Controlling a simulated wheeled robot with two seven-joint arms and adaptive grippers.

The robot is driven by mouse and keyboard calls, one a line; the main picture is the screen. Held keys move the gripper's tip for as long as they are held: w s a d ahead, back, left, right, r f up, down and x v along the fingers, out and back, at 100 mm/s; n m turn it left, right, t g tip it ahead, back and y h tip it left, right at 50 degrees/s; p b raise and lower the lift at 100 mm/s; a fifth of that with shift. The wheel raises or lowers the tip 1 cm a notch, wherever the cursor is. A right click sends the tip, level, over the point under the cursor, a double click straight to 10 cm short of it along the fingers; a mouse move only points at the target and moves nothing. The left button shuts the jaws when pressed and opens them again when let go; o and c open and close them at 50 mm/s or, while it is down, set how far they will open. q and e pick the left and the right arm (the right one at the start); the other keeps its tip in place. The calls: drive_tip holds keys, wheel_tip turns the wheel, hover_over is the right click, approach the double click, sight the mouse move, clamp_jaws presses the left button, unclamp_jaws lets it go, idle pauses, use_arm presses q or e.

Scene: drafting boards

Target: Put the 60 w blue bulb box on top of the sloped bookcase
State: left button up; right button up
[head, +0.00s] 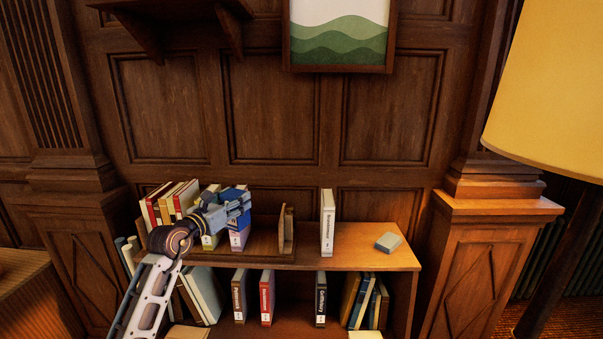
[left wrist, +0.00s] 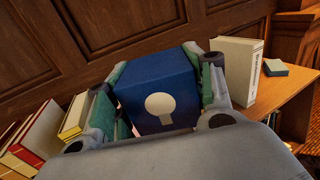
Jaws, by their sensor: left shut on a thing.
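The blue bulb box (head: 232,193) is above the left part of the bookcase top, partly hidden by my gripper. In the left wrist view the blue box (left wrist: 160,88) shows a pale bulb picture on its face; no wattage is readable. My left gripper (head: 243,205) is shut on it, with one finger on each side in the wrist view. The bookcase (head: 365,258) is low and wooden, with a bare stretch of top at the right. I cannot tell whether the box touches the surface below. My right gripper is not in view.
Several books (head: 170,202) stand at the left of the top. A wooden divider (head: 286,230), a white upright book (head: 327,222) and a small grey-green block (head: 388,242) are to the right. A wall shelf (head: 170,15) and a lampshade (head: 550,85) are higher up.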

use_arm(q)
drive_tip(key=shift+s+f, duration=0.1)
drive_tip(key=shift+s, duration=0.05)
drive_tip(key=shift+d+f, duration=0.25)
drive_tip(key=shift+f, duration=0.4)
drive_tip(key=shift+s+d+f, duration=0.1)
drive_tip(key=shift+s+f, duration=0.1)
drive_tip(key=shift+f, duration=0.35)
drive_tip(key=shift+s+d+f, duration=0.1)
drive_tip(key=shift+s+f, duration=0.05)
drive_tip(key=shift+f, duration=0.4)
drive_tip(key=s+a+f+n+y, duration=0.1)
drive_tip(key=s+f+n+y, duration=0.1)
drive_tip(key=s+f, duration=0.9)
drive_tip(key=s+a+f+n+t+y, duration=0.1)
drive_tip(key=s+f+y, duration=0.4)
drive_tip(key=s+f, duration=0.6)
drive_tip(key=shift+s+a+f+n+t, duration=0.4)
drive_tip(key=shift+f+n, duration=0.6)
drive_tip(key=shift+f, duration=2.25)
drive_tip(key=shift+w, duration=0.1)
